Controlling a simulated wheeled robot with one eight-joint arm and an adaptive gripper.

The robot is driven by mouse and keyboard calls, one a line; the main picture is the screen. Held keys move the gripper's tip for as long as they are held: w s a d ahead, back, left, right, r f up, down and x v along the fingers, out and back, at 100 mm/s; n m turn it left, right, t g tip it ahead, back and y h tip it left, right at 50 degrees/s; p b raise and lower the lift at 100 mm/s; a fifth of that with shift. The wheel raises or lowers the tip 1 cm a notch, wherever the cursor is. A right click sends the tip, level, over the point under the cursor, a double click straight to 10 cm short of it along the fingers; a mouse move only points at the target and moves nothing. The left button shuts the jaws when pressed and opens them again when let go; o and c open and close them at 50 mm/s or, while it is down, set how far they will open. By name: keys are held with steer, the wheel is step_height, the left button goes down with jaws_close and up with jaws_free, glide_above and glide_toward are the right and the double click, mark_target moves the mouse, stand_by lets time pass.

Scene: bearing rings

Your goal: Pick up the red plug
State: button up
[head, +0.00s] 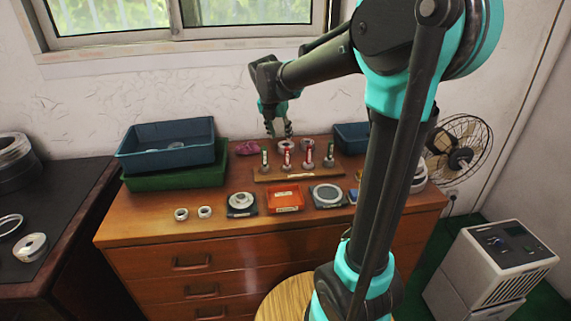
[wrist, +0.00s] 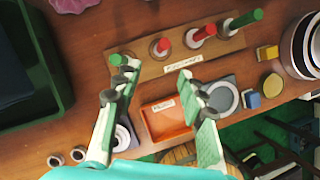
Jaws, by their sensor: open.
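Two red-handled plugs stand in a wooden rack (head: 300,175) on the dresser, between two green-handled plugs. The left red plug (head: 286,159) also shows in the wrist view (wrist: 163,44). The right red plug (head: 308,156) also shows in the wrist view (wrist: 205,32). My gripper (head: 279,132) is open and empty above the rack. In the wrist view its fingers (wrist: 156,74) are spread, with the left fingertip near or over the left green plug (wrist: 121,59). The right green plug (wrist: 245,19) stands at the far end.
An orange-red tray (head: 286,199) lies before the rack, between two round gauges on dark bases. Stacked blue (head: 130,150) and green (head: 160,182) bins stand left. Small rings (head: 204,212) lie front left.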

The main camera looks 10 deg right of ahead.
mark_target(286, 152)
steer(key=shift+d+x, duration=0.2)
steer(key=shift+x, duration=3.4)
steer(key=shift+d+x, duration=0.15)
steer(key=shift+x, duration=3.4)
steer(key=shift+w+r, duration=0.15)
steer(key=shift+c, duration=0.3)
jaws_close()
